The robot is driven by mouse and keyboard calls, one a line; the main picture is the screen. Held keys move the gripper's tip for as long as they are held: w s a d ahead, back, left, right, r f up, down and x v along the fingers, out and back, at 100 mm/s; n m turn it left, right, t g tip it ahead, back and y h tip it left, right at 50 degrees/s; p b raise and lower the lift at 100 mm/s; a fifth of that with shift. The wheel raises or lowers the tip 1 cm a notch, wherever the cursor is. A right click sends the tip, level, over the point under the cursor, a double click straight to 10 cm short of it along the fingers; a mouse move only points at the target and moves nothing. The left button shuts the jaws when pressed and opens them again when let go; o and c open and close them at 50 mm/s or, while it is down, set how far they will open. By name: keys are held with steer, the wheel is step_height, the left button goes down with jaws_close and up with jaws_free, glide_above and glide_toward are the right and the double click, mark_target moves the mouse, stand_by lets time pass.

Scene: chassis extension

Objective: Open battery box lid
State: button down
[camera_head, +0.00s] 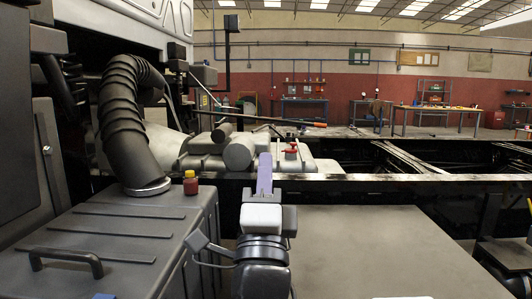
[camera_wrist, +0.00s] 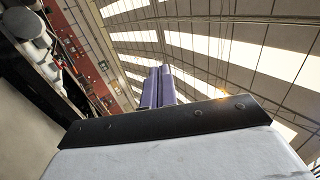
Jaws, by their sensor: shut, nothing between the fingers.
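The battery box appears to be the dark grey box at the left in the head view. Its ribbed lid (camera_head: 115,238) lies flat on top, with a black handle (camera_head: 65,262) near the front left. My gripper (camera_head: 264,162) is to the right of the lid, raised and apart from it, with purple fingers pointing up and away. In the wrist view the fingers (camera_wrist: 158,84) are together and empty, pointing toward the roof. The lid and handle cannot be made out in the wrist view.
A thick ribbed black hose (camera_head: 124,120) rises behind the lid. A flat grey panel (camera_head: 370,250) lies right of my arm. The chassis rail (camera_head: 400,184) runs behind.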

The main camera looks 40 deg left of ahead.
steer(key=p+x, duration=1)
steer(key=x, duration=0.3)
steer(key=shift+w+r, duration=0.1)
stand_by(1.5)
